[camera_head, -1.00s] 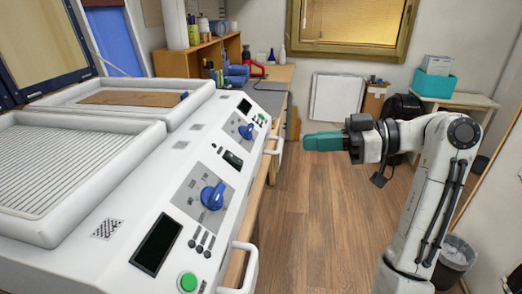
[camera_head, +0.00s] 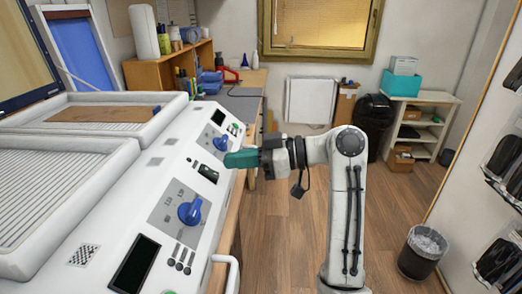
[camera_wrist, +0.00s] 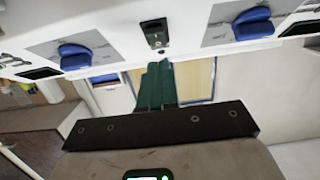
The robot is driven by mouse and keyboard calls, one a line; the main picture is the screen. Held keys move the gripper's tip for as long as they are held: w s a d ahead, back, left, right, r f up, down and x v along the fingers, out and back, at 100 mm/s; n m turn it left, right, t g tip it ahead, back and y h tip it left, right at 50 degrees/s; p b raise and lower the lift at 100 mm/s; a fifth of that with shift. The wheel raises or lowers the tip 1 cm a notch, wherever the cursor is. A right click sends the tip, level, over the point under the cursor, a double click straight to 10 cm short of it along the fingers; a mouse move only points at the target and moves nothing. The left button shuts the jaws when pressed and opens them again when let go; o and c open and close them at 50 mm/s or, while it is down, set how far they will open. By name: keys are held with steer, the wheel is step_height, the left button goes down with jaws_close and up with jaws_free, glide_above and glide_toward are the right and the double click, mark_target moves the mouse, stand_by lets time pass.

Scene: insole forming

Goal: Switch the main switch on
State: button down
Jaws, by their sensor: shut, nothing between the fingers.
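My gripper (camera_head: 230,160) has green fingers pressed together with nothing between them. It points left at the white machine's sloped control panel. A small black switch unit (camera_head: 208,173), likely the main switch, sits on the panel between two blue rotary knobs. The fingertips are close to it, slightly up and to the right in the head view; I cannot tell if they touch. In the wrist view the black switch unit (camera_wrist: 156,33) lies just beyond the tips of the shut green fingers (camera_wrist: 157,70). Its on or off position is too small to tell.
A near blue knob (camera_head: 190,210) and a far blue knob (camera_head: 221,143) flank the switch. A dark screen (camera_head: 134,264) is at the panel's near end. A white handle (camera_head: 228,270) projects from the front edge. The wooden floor (camera_head: 285,230) beside the machine is clear.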

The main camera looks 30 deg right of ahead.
mark_target(218, 176)
steer(key=shift+w+a+f, duration=0.25)
steer(key=shift+a+f, duration=0.1)
steer(key=shift+f, duration=0.35)
steer(key=shift+w+a+f, duration=0.2)
steer(key=shift+a+f, duration=0.1)
steer(key=shift+f, duration=0.35)
steer(key=shift+w+a+f+b, duration=0.1)
steer(key=shift+f+b, duration=0.65)
steer(key=shift+b, duration=0.4)
steer(key=shift+r+p, duration=0.45)
steer(key=shift+p, duration=0.05)
steer(key=shift+r, duration=0.15)
